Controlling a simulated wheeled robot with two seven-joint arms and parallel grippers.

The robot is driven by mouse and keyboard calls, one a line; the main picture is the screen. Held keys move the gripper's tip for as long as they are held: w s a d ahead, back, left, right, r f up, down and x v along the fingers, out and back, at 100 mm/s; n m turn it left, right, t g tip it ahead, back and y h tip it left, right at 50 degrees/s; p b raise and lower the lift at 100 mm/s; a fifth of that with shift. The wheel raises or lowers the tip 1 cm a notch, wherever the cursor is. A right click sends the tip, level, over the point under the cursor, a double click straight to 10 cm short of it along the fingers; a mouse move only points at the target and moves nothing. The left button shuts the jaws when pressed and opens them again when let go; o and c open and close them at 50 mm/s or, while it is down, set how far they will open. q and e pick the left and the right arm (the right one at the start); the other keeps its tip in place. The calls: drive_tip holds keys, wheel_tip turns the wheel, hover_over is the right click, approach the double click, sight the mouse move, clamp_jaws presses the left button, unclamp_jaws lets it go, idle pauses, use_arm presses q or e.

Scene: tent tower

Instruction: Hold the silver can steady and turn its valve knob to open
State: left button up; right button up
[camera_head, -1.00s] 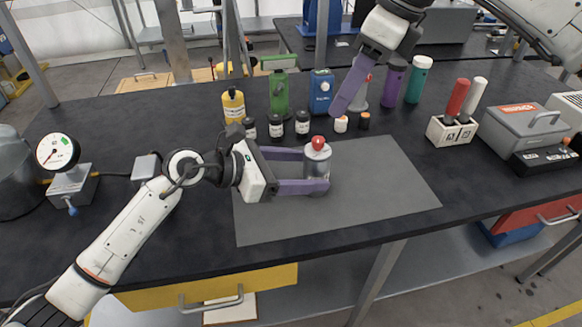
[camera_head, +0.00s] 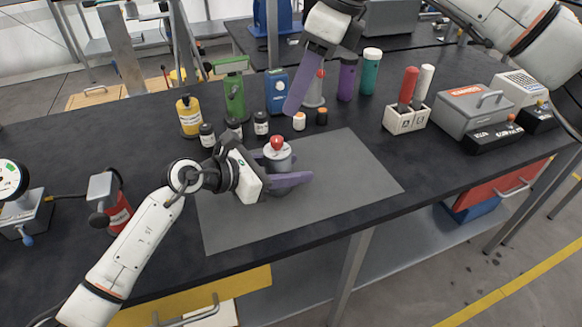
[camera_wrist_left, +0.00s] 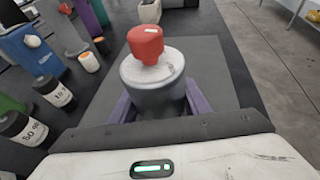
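The silver can (camera_head: 279,160) stands upright on the grey mat, with a red valve knob (camera_head: 277,142) on top. In the left wrist view the can (camera_wrist_left: 153,92) and its red knob (camera_wrist_left: 146,45) are close in front of the palm. My left gripper (camera_head: 297,168) has a purple finger on each side of the can and appears closed on it; the fingers hide its lower part. My right gripper (camera_head: 291,108) points down, above and behind the knob, apart from it. Its fingers overlap in the head view, so its opening is unclear.
The grey mat (camera_head: 340,185) is clear right of the can. Small bottles (camera_head: 261,122), a yellow bottle (camera_head: 190,115), a green canister (camera_head: 235,97) and a blue canister (camera_head: 276,92) stand behind. A gauge (camera_head: 12,182) and a red cylinder (camera_head: 116,212) are at left.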

sight(278, 139)
use_arm(q)
drive_tip(key=c, duration=0.6)
use_arm(e)
drive_tip(key=shift+o, duration=0.9)
drive_tip(key=a+f+m, duration=0.1)
drive_tip(key=f+m, duration=0.1)
drive_tip(key=f, duration=0.1)
drive_tip(key=a+f+m+t, duration=0.1)
drive_tip(key=f+m, duration=0.1)
drive_tip(key=f, duration=0.1)
drive_tip(key=a+f+m+t+h, duration=0.1)
drive_tip(key=f+m, duration=0.1)
drive_tip(key=f, duration=0.1)
drive_tip(key=shift+w+a, duration=0.15)
drive_tip(key=shift+w, duration=0.15)
drive_tip(key=shift+c, duration=0.5)
clamp_jaws()
